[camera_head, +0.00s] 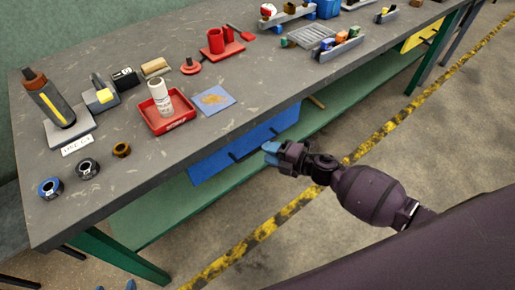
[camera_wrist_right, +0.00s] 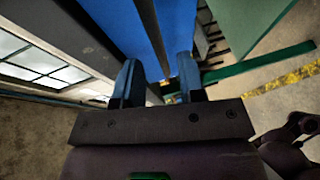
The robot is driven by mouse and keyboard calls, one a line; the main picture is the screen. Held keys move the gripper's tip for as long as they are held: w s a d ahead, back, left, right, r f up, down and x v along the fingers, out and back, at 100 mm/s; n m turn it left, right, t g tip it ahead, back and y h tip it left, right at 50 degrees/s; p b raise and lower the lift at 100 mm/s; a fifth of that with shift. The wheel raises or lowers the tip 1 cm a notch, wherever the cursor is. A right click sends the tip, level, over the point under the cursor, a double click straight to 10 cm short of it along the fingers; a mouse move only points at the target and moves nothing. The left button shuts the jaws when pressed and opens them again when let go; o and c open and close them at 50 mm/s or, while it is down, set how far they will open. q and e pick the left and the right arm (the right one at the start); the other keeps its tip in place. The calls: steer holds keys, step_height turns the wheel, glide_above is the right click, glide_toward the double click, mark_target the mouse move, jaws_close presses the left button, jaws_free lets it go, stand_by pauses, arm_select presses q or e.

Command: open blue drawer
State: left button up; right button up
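The blue drawer (camera_head: 220,160) sits under the front edge of the grey workbench and looks shut, with dark handles on its front. My right gripper (camera_head: 270,150) is in front of the drawer's right part, its fingers pointing at the drawer front. In the right wrist view, the gripper (camera_wrist_right: 157,72) is open with its blue fingers apart. A dark bar (camera_wrist_right: 150,35) on the blue drawer front (camera_wrist_right: 112,25) runs between the fingertips; I cannot tell whether they touch it. Two small blue tips at the bottom edge look like my left gripper (camera_head: 115,286), fingers apart, mostly out of frame.
The workbench (camera_head: 110,190) carries a red tray (camera_head: 182,120) with a white bottle, a dark flask (camera_head: 48,98), tape rolls and several tools. A green lower shelf (camera_head: 165,215) runs below the drawer. The floor in front, with a yellow-black stripe (camera_head: 262,228), is clear.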

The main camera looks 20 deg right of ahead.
mark_target(258, 148)
steer(key=shift+x, duration=2.25)
jaws_close()
